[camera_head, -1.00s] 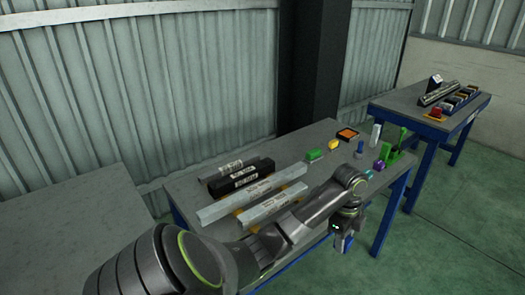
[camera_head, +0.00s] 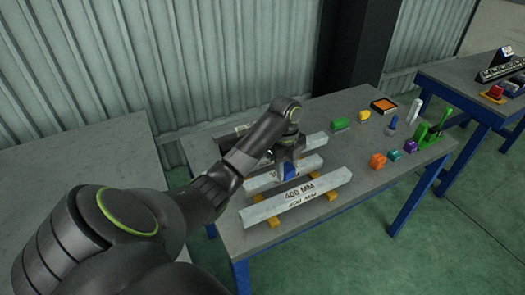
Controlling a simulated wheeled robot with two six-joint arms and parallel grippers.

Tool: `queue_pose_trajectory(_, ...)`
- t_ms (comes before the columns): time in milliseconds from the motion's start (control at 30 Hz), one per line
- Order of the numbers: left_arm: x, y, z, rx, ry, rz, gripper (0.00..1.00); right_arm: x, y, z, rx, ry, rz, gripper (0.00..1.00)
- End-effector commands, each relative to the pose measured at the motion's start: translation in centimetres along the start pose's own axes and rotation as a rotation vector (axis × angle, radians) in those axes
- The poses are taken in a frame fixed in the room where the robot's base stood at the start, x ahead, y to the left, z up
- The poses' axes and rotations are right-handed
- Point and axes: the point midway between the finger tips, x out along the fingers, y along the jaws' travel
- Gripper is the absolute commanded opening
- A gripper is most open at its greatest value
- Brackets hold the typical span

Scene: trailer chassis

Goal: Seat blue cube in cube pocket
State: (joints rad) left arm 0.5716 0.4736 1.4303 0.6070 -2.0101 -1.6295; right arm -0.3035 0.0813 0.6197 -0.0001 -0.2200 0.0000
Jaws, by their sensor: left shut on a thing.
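My left gripper (camera_head: 286,160) comes in from the left and points down over the pale metal bars on the table. It is shut on the blue cube (camera_head: 290,172), which shows below the fingers. The cube is partly hidden by the gripper, and I cannot tell how far it is above the bars. I cannot make out the cube pocket for certain. A dark square tray with an orange inside (camera_head: 383,104) lies at the back of the table. My right gripper is not in view.
A pale bar marked 400 MM (camera_head: 325,190) lies on yellow supports at the table's front. Green (camera_head: 340,123), yellow (camera_head: 364,115), orange (camera_head: 378,160), teal (camera_head: 394,155) and purple (camera_head: 410,146) pieces stand to the right. A green fixture (camera_head: 428,133) is near the right edge.

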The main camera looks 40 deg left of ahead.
Motion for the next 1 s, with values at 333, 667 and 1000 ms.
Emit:
queue_pose_trajectory(333, 0.9, -0.7, 0.7, 0.197, 0.009, 0.025, 0.13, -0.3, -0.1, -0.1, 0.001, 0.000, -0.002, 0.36)
queue_pose_trajectory(667, 5.4, -0.7, 1.2, 0.197, 0.008, 0.024, 0.13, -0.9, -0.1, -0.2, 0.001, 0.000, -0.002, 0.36)
queue_pose_trajectory(1000, 9.0, -0.7, 1.7, 0.196, 0.006, 0.023, 0.13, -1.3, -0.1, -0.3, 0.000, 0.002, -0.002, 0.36)
